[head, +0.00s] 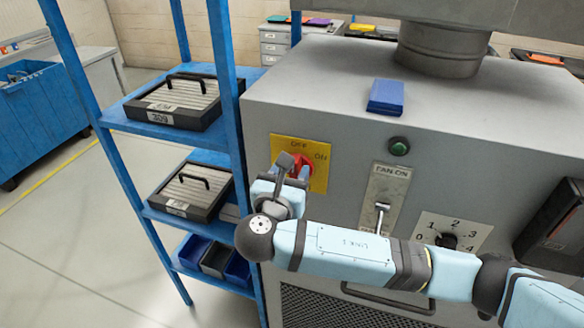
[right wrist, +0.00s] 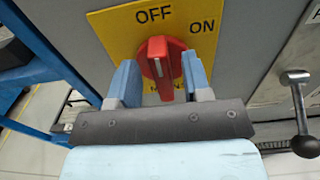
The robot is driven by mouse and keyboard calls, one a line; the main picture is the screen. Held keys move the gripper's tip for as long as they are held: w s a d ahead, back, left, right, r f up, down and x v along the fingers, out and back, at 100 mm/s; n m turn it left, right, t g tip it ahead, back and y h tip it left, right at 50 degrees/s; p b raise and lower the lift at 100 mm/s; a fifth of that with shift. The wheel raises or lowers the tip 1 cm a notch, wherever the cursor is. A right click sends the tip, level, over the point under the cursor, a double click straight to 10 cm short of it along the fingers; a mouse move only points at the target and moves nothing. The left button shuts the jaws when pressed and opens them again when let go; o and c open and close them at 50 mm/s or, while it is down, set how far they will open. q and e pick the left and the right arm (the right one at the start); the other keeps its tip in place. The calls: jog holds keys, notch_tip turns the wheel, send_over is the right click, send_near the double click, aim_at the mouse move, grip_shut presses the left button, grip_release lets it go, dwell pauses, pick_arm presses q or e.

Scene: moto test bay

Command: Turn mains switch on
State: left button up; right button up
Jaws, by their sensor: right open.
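The mains switch is a red rotary knob (right wrist: 160,60) on a yellow plate (right wrist: 112,24) marked OFF at the top and ON at the right. The knob's raised bar stands roughly upright, in line with OFF. In the head view the knob (head: 305,167) is partly hidden by my right gripper (head: 291,170). In the right wrist view my right gripper (right wrist: 160,84) is open, with one blue finger on each side of the knob. Gaps show between the fingers and the bar; contact deeper in is not clear. My left gripper is not in view.
A FAN ON lever (head: 381,215) and a numbered dial (head: 447,240) sit to the right on the grey cabinet (head: 300,110). A green button (head: 399,146) is above the lever. A blue shelf rack (head: 228,90) with black cases stands close at the left.

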jog(key=shift+w+d, duration=0.1)
jog(key=shift+w, duration=0.2)
grip_shut()
